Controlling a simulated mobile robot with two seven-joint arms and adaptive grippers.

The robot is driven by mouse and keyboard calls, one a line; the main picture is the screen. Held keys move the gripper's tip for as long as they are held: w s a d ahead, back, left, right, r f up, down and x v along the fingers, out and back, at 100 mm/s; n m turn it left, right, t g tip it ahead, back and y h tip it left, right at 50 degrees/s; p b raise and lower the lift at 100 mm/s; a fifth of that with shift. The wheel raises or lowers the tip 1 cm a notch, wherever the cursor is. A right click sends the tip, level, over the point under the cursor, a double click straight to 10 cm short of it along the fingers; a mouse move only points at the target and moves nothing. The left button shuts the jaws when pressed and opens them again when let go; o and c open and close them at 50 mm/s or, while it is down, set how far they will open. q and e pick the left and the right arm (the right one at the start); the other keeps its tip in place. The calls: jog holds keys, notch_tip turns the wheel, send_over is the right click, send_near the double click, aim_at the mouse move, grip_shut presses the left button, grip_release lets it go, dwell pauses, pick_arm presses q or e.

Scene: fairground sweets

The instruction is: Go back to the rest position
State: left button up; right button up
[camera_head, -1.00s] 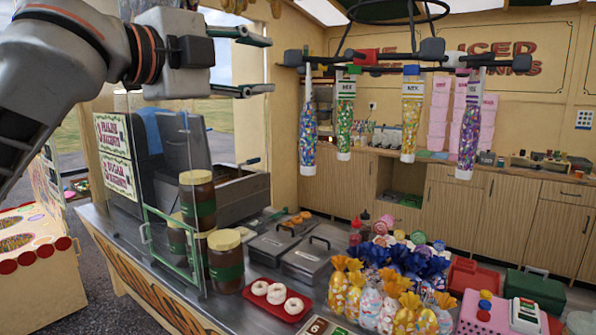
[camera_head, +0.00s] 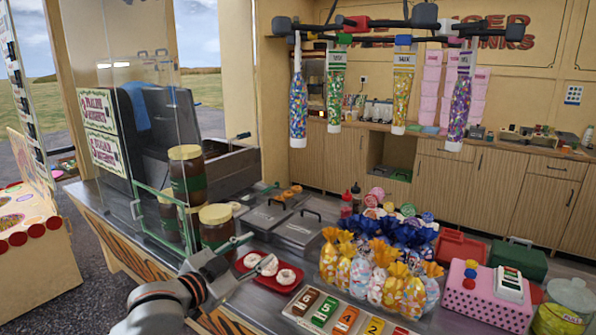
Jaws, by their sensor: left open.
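My left gripper (camera_head: 252,251) is at the lower middle-left of the head view, with my grey arm coming up from the bottom edge. Its two dark fingers are apart and nothing shows between them. The fingers overlap the left part of the red tray (camera_head: 286,284) with white-iced doughnuts in the picture; I cannot tell whether they touch it. A brown jar with a pale lid (camera_head: 216,214) stands just behind the gripper. My right gripper is not in view.
A glass screen with a green frame (camera_head: 160,217) stands at the left around the jars. Wrapped sweet bags (camera_head: 387,290) and number tiles (camera_head: 348,319) are right of the gripper. A pink box (camera_head: 480,300) stands further right. Tubes of sweets (camera_head: 402,88) hang from a rack above.

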pick_arm(q)
jog(key=s+a+f+n+y, duration=0.1)
jog(key=s+a+f+n, duration=0.15)
jog(key=f, duration=0.55)
jog(key=s+a+f+n+y, duration=0.1)
jog(key=s+f, duration=0.2)
jog(key=f, duration=0.4)
jog(key=s+a+f+n+g+y, duration=0.1)
jog(key=s+a+f, duration=0.3)
jog(key=s+f, duration=0.8)
jog(key=s+a+f+n+g+y, duration=0.2)
jog(key=s+a+f+n+y, duration=0.1)
jog(key=s+f, duration=0.9)
jog(key=shift+s+a+f, duration=0.3)
jog(key=shift+s+a, duration=0.15)
jog(key=shift+s, duration=0.6)
jog(key=shift+n, duration=0.25)
jog(key=c, duration=0.4)
jog(key=shift+o, duration=0.2)
jog(key=shift+w+d, duration=0.1)
